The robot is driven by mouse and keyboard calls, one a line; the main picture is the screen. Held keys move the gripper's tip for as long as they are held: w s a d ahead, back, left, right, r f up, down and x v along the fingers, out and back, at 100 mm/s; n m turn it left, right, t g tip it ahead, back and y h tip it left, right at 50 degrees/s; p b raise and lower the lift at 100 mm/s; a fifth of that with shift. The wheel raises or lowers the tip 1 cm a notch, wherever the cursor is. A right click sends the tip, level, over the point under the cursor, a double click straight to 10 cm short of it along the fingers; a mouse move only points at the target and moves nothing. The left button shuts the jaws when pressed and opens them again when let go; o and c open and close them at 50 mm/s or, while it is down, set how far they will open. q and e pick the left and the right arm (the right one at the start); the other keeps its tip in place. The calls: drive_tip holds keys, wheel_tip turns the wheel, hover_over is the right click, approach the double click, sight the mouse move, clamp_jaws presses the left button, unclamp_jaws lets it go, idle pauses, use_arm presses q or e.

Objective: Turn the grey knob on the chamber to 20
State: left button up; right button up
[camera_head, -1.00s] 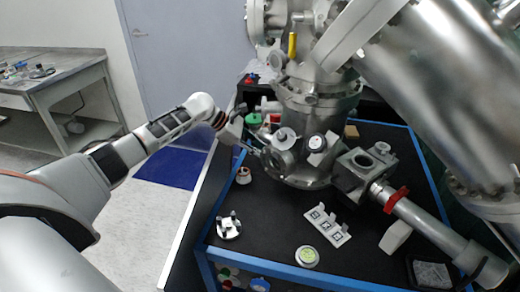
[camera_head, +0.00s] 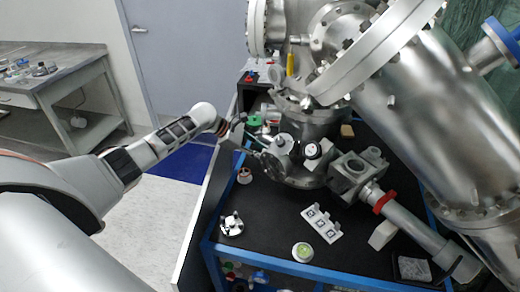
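The steel chamber (camera_head: 300,118) stands on the black-topped bench. A grey round knob (camera_head: 283,141) sits on its front left side, above a round flange. My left arm reaches in from the left, and my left gripper (camera_head: 256,152) is beside the chamber, just left of the grey knob and flange. Its thin fingers are small and partly lost against the dark bench, so I cannot tell whether they touch anything. My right gripper is out of view.
A large steel cylinder (camera_head: 425,110) overhangs the right side. A tube with a red band (camera_head: 384,202) runs from the chamber to the lower right. A white marker plate (camera_head: 321,223), a round green-topped dish (camera_head: 302,252) and a small stand (camera_head: 231,225) are on the bench (camera_head: 270,215).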

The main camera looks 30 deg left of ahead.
use_arm(q)
drive_tip(key=shift+w+r, duration=0.2)
drive_tip(key=shift+r, duration=0.1)
drive_tip(key=o, duration=1)
drive_tip(key=shift+o, duration=0.5)
drive_tip(key=shift+s+f, duration=0.1)
drive_tip(key=shift+f, duration=0.15)
drive_tip(key=v, duration=1.2)
